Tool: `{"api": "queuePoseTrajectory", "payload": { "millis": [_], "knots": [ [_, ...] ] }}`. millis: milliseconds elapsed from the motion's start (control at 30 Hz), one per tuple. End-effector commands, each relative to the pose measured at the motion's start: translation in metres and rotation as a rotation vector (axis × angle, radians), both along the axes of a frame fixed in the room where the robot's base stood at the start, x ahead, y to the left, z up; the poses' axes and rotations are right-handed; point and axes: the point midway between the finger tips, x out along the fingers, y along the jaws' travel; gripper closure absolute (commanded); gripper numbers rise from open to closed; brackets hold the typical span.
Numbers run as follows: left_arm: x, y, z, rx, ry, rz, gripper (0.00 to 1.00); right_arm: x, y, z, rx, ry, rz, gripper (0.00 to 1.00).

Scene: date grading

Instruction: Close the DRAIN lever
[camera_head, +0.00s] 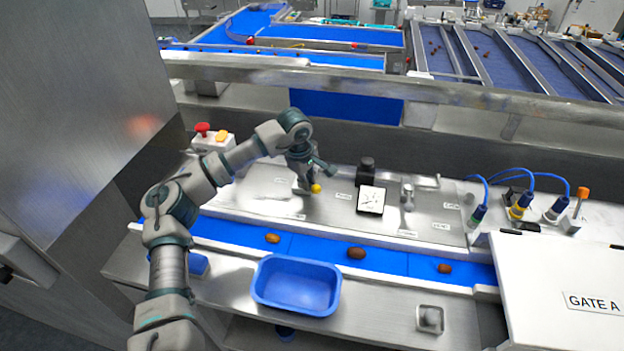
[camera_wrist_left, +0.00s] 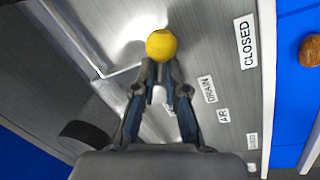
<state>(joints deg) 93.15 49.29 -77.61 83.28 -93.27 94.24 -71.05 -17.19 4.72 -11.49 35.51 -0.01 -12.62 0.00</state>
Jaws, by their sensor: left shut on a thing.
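The DRAIN lever's round yellow knob (camera_head: 316,188) stands over the steel panel (camera_head: 335,214), left of the black-and-white gauge. My left gripper (camera_head: 307,176) reaches down to it from above. In the left wrist view the yellow knob (camera_wrist_left: 161,45) sits at the fingertips of my left gripper (camera_wrist_left: 161,70), which is shut on the lever just at the knob. A DRAIN label (camera_wrist_left: 207,90) and a CLOSED label (camera_wrist_left: 246,41) lie on the panel to the right of the knob. The lever's lower part is hidden by the fingers. My right gripper is not in view.
A gauge (camera_head: 371,199) and a small metal valve handle (camera_head: 407,196) stand right of the lever. A blue belt (camera_head: 325,250) carrying several dates runs in front, with a blue tray (camera_head: 297,309) nearer. A red button (camera_head: 202,128) sits at the left.

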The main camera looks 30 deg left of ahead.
Motion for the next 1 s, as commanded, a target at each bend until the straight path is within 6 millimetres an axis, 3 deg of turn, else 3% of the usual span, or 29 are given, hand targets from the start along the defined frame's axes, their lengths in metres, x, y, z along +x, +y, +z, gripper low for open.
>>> {"api": "queuePoseTrajectory", "payload": {
  "millis": [1000],
  "knots": [
    [-0.008, 0.014, 0.003, 0.004, -0.003, -0.898, 1.0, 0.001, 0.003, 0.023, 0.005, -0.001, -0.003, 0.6]
  ]
}}
